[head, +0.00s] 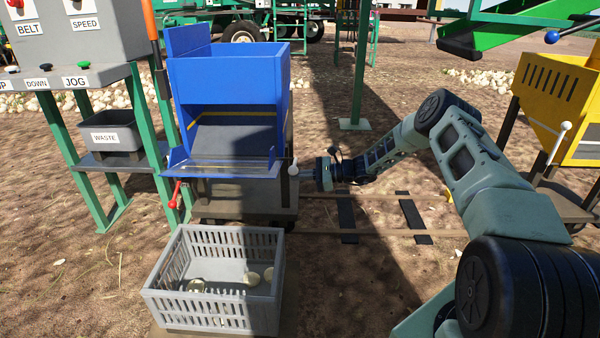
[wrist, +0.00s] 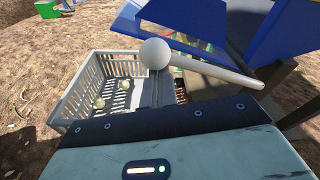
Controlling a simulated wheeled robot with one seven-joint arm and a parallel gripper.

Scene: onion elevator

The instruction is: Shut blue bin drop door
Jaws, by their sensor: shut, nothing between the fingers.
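The blue bin (head: 228,85) stands at left centre in the head view, and part of it shows at the upper right of the wrist view (wrist: 227,22). A blue-sided chute with a clear front lip (head: 222,167) juts from its lower front. I cannot tell clearly how far the drop door is open. A lever with a white ball knob (head: 293,170) sits at the bin's right side; its knob is large in the wrist view (wrist: 155,53), just beyond my gripper. My gripper (head: 317,173) is shut and empty, just right of the knob. Contact cannot be told.
A grey slatted crate (head: 212,312) with a few onions stands below the chute. A red-knobbed lever (head: 174,195) is at the bin's left. The control stand with a waste tub (head: 112,134) is further left. Rails (head: 380,232) run right towards a yellow bin (head: 555,105).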

